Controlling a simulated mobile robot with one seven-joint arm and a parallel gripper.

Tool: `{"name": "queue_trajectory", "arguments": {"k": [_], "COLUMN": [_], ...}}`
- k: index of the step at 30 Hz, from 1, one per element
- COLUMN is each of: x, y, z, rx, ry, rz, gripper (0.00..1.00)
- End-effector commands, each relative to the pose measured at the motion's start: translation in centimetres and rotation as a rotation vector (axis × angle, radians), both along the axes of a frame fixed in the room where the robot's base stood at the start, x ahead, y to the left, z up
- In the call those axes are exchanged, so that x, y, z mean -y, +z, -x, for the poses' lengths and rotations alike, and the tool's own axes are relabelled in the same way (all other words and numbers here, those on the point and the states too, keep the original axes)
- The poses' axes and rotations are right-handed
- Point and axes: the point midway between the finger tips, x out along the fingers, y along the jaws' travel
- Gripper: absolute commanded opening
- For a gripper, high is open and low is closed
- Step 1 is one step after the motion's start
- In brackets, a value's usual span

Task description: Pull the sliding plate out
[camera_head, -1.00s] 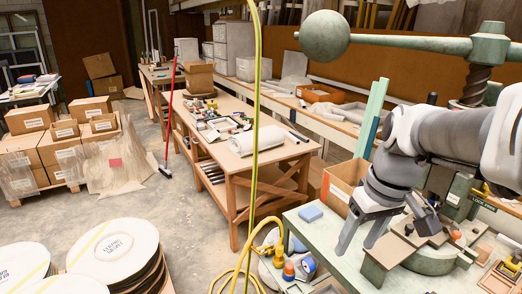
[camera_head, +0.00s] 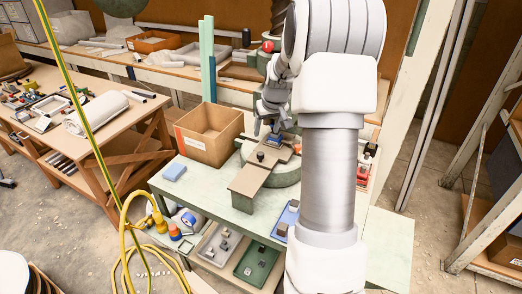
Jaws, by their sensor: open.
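The sliding plate (camera_head: 250,183) is a flat brownish-grey plate on the fly press's round green base (camera_head: 287,176). It reaches toward the front left, and its near end overhangs the base. A small dark knob stands on it near its middle. My gripper (camera_head: 267,130) is above the far end of the plate, pointing down, with its fingers apart. A small blue piece (camera_head: 272,140) shows just below the fingers; I cannot tell whether they touch it. My arm hides the right part of the press and its base.
An open cardboard box (camera_head: 208,135) stands left of the press on the pale green bench (camera_head: 222,205). A blue block (camera_head: 174,172) lies at the bench's left. Small trays sit lower at the front. A yellow hose (camera_head: 126,228) hangs at left.

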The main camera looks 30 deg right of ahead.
Motion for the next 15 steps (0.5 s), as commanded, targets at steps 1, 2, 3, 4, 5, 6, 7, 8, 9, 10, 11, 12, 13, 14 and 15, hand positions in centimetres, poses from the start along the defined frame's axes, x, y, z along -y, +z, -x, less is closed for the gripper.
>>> {"name": "queue_trajectory", "arguments": {"k": [1,2,3,4,5,6,7,8,9,10,11,12,13,14,15], "x": [0.0,0.0,0.1,0.2,0.2,0.3,0.4,0.4,0.5,0.5,0.6,0.7,0.7,0.7,0.8], "y": [-1.0,-1.5,-2.2,-2.8,-3.3,-4.0,-4.5,-5.1,-5.7,-6.3,-6.7,-7.4,-7.9,-8.4,-9.1], "z": [-0.3,-0.5,-0.8,-1.1,-1.3,-1.6,-1.8,-2.0,-2.2,-2.4,-2.6,-2.9,-3.1,-3.3,-3.6], "rx": [-0.004,-0.004,-0.004,-0.004,-0.004,-0.004,-0.004,-0.004,-0.004,-0.004,-0.004,-0.004,-0.003,-0.004,-0.004], "ry": [0.002,0.002,0.002,0.002,0.003,0.001,0.002,0.002,0.002,0.002,0.002,0.002,0.002,0.002,0.002], "rz": [-0.002,-0.003,-0.002,-0.003,-0.002,-0.002,-0.002,-0.003,-0.002,-0.003,-0.002,-0.002,-0.002,-0.003,-0.002], "gripper": [0.65,0.65,0.65,0.65,0.65,0.65,0.65,0.65,0.65,0.65,0.65,0.65,0.65,0.65,0.65]}}
